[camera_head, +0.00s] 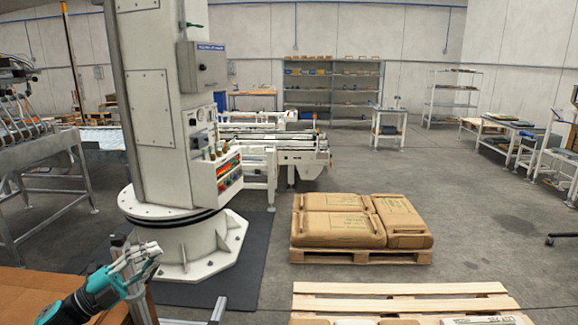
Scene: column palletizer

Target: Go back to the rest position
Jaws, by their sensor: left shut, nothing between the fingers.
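My left gripper (143,262) shows at the lower left, on a teal and black arm that comes in from the left. Its fingers are shut with nothing between them. It is in the air beside a brown cardboard surface (35,291) and in front of the white column base. My right gripper is out of view.
The white palletizer column (158,100) stands on a round base at the left. A pallet (345,256) bears several brown sacks (340,228). A nearer wooden pallet (400,289) is cut by the bottom edge. Grey floor (480,225) is clear at the right.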

